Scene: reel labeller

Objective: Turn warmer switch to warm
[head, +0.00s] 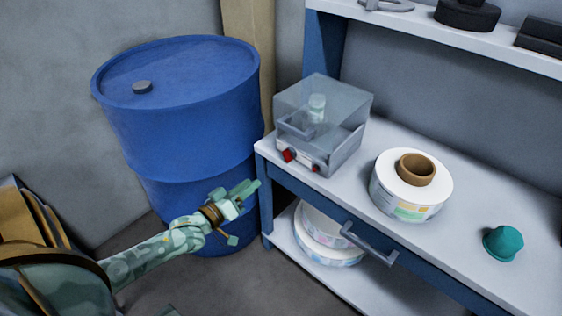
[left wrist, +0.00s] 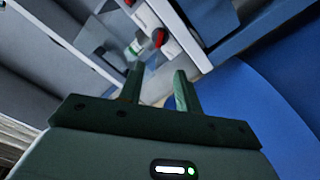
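The warmer (head: 345,155) is a grey box with a clear lid, standing on the left end of the white bench. Its front has a red switch (head: 289,155) at the left and a smaller red part (head: 316,168) to the right. The red switch also shows in the left wrist view (left wrist: 160,38), beyond my fingertips. I cannot read its setting. My left gripper (head: 250,190) is in front of the blue drum, left of and lower than the switch, apart from it. In the left wrist view its fingers (left wrist: 158,72) are spread with nothing between them. My right gripper is not in view.
A blue drum (head: 185,120) stands left of the bench (head: 375,140). A white label reel (head: 405,198) and a teal cap (head: 503,243) are on the bench. A drawer handle (head: 368,245) juts out in front. More reels (head: 325,240) lie on the lower shelf.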

